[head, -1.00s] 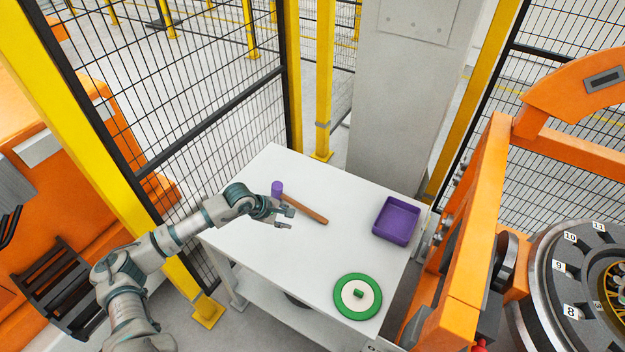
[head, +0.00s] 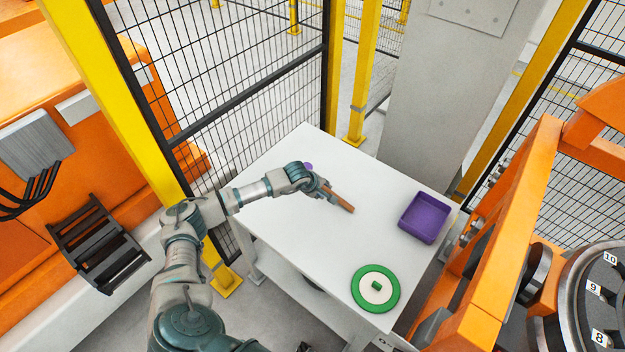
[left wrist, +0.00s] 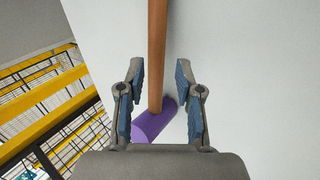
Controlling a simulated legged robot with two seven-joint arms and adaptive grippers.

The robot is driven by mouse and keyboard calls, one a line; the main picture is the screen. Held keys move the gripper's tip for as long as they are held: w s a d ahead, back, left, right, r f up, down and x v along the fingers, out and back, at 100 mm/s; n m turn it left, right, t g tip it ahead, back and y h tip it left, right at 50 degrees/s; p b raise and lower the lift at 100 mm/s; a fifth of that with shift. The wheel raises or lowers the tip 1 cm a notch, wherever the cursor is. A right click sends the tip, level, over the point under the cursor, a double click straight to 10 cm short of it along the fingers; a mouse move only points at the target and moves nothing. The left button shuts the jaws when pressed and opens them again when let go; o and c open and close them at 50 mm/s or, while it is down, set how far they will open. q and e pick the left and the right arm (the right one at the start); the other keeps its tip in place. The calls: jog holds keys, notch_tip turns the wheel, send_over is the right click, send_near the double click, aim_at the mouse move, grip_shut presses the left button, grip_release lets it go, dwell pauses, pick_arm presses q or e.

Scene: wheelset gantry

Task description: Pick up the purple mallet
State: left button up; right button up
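The purple mallet lies on the white table (head: 290,235), its brown handle (head: 341,197) pointing toward the lower right. In the head view most of its purple head (head: 308,166) is hidden behind my left gripper (head: 330,195). In the left wrist view the handle (left wrist: 157,50) runs between the two open fingers of my left gripper (left wrist: 157,85), with the purple head (left wrist: 154,121) below, close to the palm. I see a gap between each finger and the handle. My right gripper is not in view.
A purple tray (head: 424,218) stands at the table's right side. A green and white disc (head: 376,288) lies near the front corner. An orange frame (head: 490,260) stands right of the table, and a black mesh fence (head: 250,90) behind it. The table's middle is clear.

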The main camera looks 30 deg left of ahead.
aim_at(328, 191)
pick_arm(q)
jog(key=x, duration=0.4)
jog(key=shift+w, duration=0.2)
jog(key=shift+w+d+f, duration=0.15)
jog(key=shift+w+f, duration=0.05)
jog(key=shift+f, duration=0.05)
jog(key=shift+d, duration=0.2)
jog(key=shift+a, duration=0.1)
grip_shut()
jog(key=shift+a, duration=0.2)
